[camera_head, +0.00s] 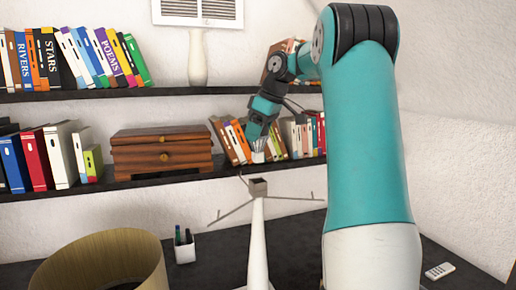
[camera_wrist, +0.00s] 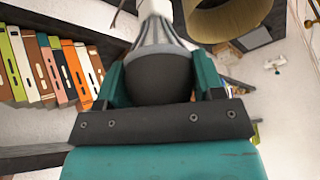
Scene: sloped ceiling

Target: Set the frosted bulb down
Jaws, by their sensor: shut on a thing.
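My gripper (camera_head: 262,128) is shut on the frosted bulb (camera_head: 257,145) and holds it in the air in front of the lower bookshelf. In the wrist view, the bulb's shaded dome (camera_wrist: 158,78) sits between the two teal fingers of my gripper (camera_wrist: 160,88). Its grey ribbed body narrows away from my gripper to a pale end, which points down in the head view. The white lamp stand (camera_head: 257,240) is below the bulb, with a square grey top (camera_head: 257,187) and thin arms. A gap shows between bulb and lamp top.
A tan lampshade (camera_head: 100,262) and a pen cup (camera_head: 185,246) stand on the dark desk (camera_head: 215,262). A remote (camera_head: 439,271) lies at the right. Shelves with books and a wooden box (camera_head: 162,152) are behind. Bare desk shows between cup and lamp stand.

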